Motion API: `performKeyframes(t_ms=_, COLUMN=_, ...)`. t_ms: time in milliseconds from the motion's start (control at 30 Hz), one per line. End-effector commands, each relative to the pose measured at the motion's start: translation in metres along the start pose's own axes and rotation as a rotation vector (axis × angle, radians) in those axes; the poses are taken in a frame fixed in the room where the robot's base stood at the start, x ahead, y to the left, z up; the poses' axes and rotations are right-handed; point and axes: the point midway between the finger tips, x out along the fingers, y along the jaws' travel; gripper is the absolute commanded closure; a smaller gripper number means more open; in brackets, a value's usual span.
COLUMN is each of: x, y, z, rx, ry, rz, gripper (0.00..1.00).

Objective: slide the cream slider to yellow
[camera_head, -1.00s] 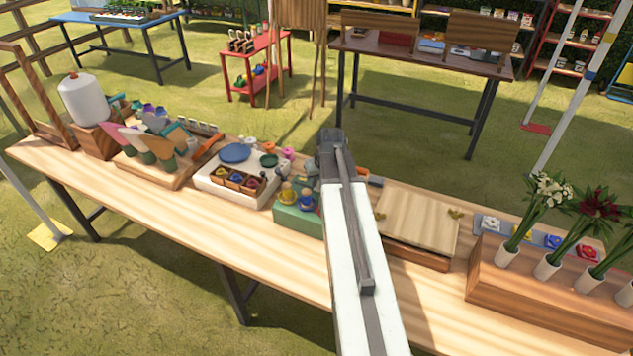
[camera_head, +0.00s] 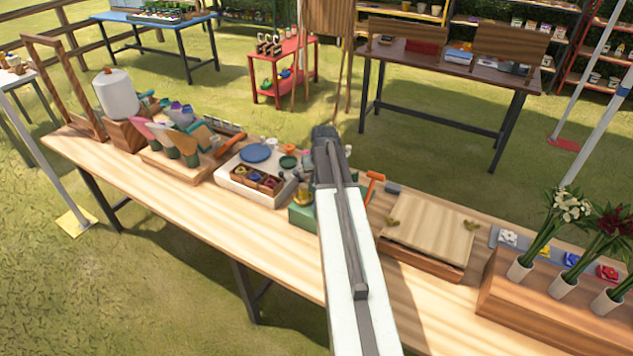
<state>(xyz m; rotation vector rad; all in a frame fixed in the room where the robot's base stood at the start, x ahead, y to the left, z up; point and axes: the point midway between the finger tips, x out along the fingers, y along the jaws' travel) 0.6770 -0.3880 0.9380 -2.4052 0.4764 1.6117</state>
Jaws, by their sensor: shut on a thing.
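My arm reaches from the bottom of the view over the long wooden table (camera_head: 200,230) and ends in a dark grey joint. My gripper is hidden behind this arm, so its jaws do not show. I cannot make out a cream slider; the arm hides part of the table. A green box (camera_head: 302,217) is just left of the arm and partly covered by it. At the right, a grey strip (camera_head: 537,247) carries white (camera_head: 508,238), yellow (camera_head: 543,249), blue (camera_head: 570,260) and red (camera_head: 607,272) flower-shaped pieces.
Left of the arm is a white tray (camera_head: 236,186) with a blue disc and several small parts. Right are a wooden board (camera_head: 430,233) and a block (camera_head: 535,305) with flowers. The front left tabletop is clear.

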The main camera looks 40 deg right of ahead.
Motion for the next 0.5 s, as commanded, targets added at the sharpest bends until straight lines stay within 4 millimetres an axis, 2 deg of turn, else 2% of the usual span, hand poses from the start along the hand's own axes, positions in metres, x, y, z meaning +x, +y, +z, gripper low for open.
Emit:
performKeyframes(t_ms=133, x=0.000, y=0.000, z=-0.002, rx=0.008, ry=0.008, rz=-0.011, gripper=1.00)
performKeyframes(t_ms=167, x=0.000, y=0.001, z=-0.002, rx=0.010, ry=0.008, rz=-0.011, gripper=0.75)
performKeyframes(t_ms=200, x=0.000, y=0.003, z=-0.002, rx=0.012, ry=0.008, rz=-0.011, gripper=0.64)
performKeyframes(t_ms=233, x=-0.001, y=0.004, z=-0.001, rx=0.014, ry=0.007, rz=-0.010, gripper=0.58)
performKeyframes(t_ms=500, x=-0.001, y=0.014, z=0.001, rx=0.023, ry=0.004, rz=-0.003, gripper=0.58)
